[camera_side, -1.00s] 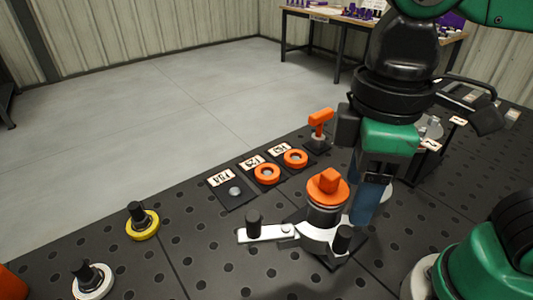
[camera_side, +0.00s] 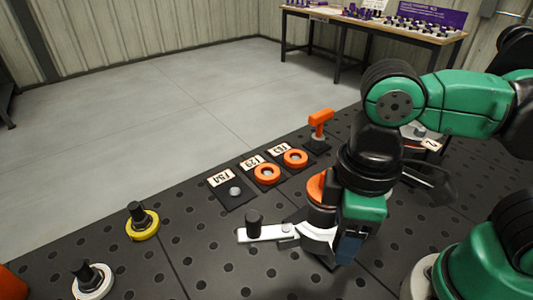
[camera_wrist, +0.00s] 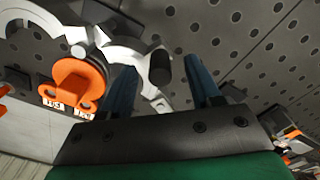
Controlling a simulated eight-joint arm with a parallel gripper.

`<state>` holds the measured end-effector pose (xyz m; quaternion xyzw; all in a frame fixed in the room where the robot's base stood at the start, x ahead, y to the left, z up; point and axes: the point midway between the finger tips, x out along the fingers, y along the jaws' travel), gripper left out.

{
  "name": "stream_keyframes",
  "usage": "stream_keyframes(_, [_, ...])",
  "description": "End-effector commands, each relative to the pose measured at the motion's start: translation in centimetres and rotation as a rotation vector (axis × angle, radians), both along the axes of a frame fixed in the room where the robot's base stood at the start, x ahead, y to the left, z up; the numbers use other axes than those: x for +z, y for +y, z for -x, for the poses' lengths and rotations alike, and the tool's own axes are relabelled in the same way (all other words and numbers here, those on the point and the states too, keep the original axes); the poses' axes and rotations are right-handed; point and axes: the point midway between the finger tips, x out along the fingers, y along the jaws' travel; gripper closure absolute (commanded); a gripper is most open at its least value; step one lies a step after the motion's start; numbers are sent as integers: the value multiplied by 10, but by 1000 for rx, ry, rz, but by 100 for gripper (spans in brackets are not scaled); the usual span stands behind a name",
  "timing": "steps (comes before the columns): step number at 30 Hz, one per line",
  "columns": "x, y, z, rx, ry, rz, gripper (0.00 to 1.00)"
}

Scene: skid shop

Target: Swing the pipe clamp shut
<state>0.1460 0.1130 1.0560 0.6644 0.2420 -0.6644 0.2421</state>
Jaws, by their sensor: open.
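The pipe clamp has white metal jaws; its outstretched left arm (camera_side: 265,233) carries an upright black knob (camera_side: 253,222). The clamp stands at a pipe with an orange top (camera_side: 316,187), now partly behind my gripper. The orange top also shows in the wrist view (camera_wrist: 75,85), beside the curved white clamp parts (camera_wrist: 98,38). My gripper (camera_side: 346,248) is low at the right side of the clamp, open. In the wrist view its blue fingers (camera_wrist: 162,88) stand apart with a black knob (camera_wrist: 160,66) between them in the picture; contact cannot be told.
Orange rings (camera_side: 267,174) sit on labelled black plates behind the clamp, near an orange-handled fixture (camera_side: 320,120). A yellow-based knob (camera_side: 142,222) and a white-based knob (camera_side: 92,280) stand at left on the perforated table (camera_side: 200,255). The table between them and the clamp is clear.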

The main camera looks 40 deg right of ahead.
Motion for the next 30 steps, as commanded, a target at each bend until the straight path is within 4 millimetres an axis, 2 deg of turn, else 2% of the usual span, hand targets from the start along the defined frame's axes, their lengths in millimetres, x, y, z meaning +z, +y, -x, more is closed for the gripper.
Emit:
stream_keyframes(2, [0, 0, 0, 0, 0, 0, 43])
stream_keyframes(8, [0, 0, 0, 0, 0, 0, 97])
stream_keyframes(9, [0, 0, 0, 0, 0, 0, 100])
stream_keyframes(17, [0, 0, -1, 0, 0, 0, 100])
stream_keyframes(30, [0, 4, -17, -1, -1, 2, 100])
